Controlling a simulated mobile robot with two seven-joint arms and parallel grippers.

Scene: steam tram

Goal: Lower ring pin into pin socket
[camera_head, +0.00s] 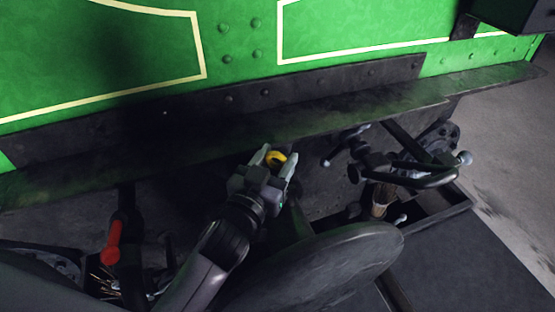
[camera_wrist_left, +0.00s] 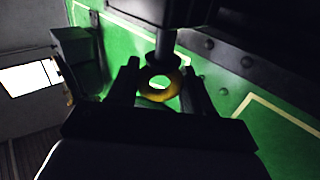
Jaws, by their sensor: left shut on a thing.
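My left gripper (camera_head: 275,161) is in the middle of the head view, just below the dark ledge of the green tram side. Its jaws are shut on the yellow ring of the ring pin (camera_head: 276,157). In the left wrist view the ring (camera_wrist_left: 174,78) sits between the two dark fingers, with its hole facing the camera. A grey shaft (camera_wrist_left: 165,44) runs from the ring toward a dark block at the top of that view. I cannot make out the pin socket or whether the shaft is in it. My right gripper is not in view.
The dark ledge (camera_head: 300,122) crosses close above the gripper. A large dark round disc (camera_head: 325,265) stands at lower right of it. Black bars and fittings (camera_head: 425,178) project at the right. A red-handled lever (camera_head: 114,243) is at the left. Grey floor (camera_head: 515,170) is open at far right.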

